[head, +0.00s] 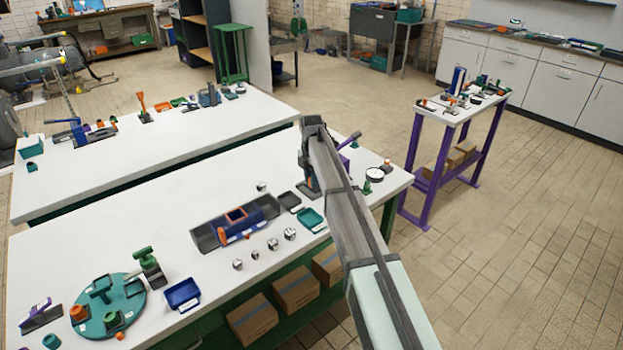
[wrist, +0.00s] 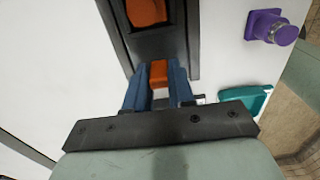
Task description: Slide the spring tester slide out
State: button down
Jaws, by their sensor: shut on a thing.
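The spring tester shows in the wrist view as a dark channel-shaped frame (wrist: 188,30) with an orange block (wrist: 146,12) inside it. A small orange piece, which I take as the slide's grip (wrist: 158,72), stands at the near end of the frame. My gripper (wrist: 158,84) is shut on this orange piece, with one blue finger on each side. In the head view my gripper (head: 309,188) is low over the far right part of the near white table, and my arm hides most of the tester there. How far the slide is out I cannot tell.
A teal tray (wrist: 245,99) lies right of my gripper, also in the head view (head: 311,219). A purple fixture (wrist: 270,27) stands farther right. A grey tray with a blue and orange part (head: 207,238) and several small metal pieces lie left on the table.

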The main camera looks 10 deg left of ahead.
jog(key=shift+s+a, duration=1.8)
jog(key=c, duration=1)
grip_release()
jog(key=shift+o, duration=0.2)
jog(key=shift+r, duration=0.15)
notch_tip(320, 180, up, 14)
jog(key=shift+f, duration=0.2)
